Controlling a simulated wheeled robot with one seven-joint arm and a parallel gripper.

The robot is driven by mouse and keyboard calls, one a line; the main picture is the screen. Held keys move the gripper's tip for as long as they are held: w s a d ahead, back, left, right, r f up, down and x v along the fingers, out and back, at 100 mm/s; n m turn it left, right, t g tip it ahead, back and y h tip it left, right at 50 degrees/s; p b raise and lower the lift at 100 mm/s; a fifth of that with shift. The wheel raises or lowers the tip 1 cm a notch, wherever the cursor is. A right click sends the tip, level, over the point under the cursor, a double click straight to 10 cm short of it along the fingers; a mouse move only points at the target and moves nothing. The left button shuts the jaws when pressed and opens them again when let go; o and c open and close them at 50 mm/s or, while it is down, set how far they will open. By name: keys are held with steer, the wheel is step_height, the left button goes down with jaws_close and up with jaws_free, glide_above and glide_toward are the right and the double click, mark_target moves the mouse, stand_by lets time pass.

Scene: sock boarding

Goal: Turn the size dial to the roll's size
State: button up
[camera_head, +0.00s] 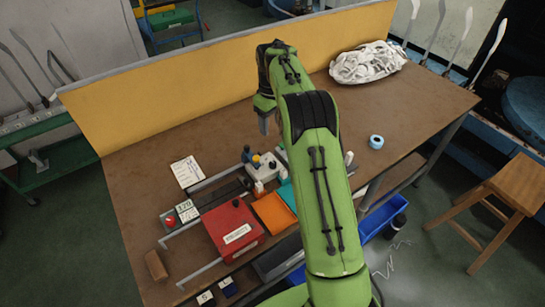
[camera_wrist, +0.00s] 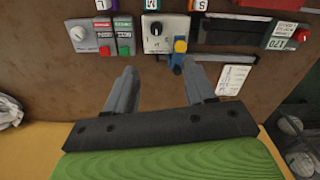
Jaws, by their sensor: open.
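In the wrist view the size dial is a black knob (camera_wrist: 156,29) on a white box (camera_wrist: 153,42) with small markings too small to read. The same box (camera_head: 264,170) stands near the table's middle in the head view. My gripper (camera_wrist: 160,68) is open and empty, its fingers apart in front of the box and not touching the dial. In the head view its fingertip area (camera_head: 264,124) is above the table, behind the box. A blue ring-shaped roll (camera_head: 376,142) lies on the table to the right of my arm. I cannot read a size on it.
A blue and yellow lever (camera_wrist: 179,47) stands beside the dial. A numbered box (camera_wrist: 282,37) with a red button (camera_wrist: 301,34) and a white card (camera_wrist: 232,79) are right of it. A red box (camera_head: 233,228) and orange tray (camera_head: 273,212) are nearer me.

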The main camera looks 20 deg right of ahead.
mark_target(273, 162)
steer(key=f, duration=0.6)
steer(key=f+b, duration=0.1)
steer(key=f, duration=0.5)
steer(key=f+b, duration=0.1)
steer(key=f, duration=0.5)
steer(key=shift+w+d+f, duration=0.1)
steer(key=shift+w+d, duration=0.25)
steer(key=shift+w, duration=0.05)
steer(key=shift+c, duration=0.4)
jaws_close()
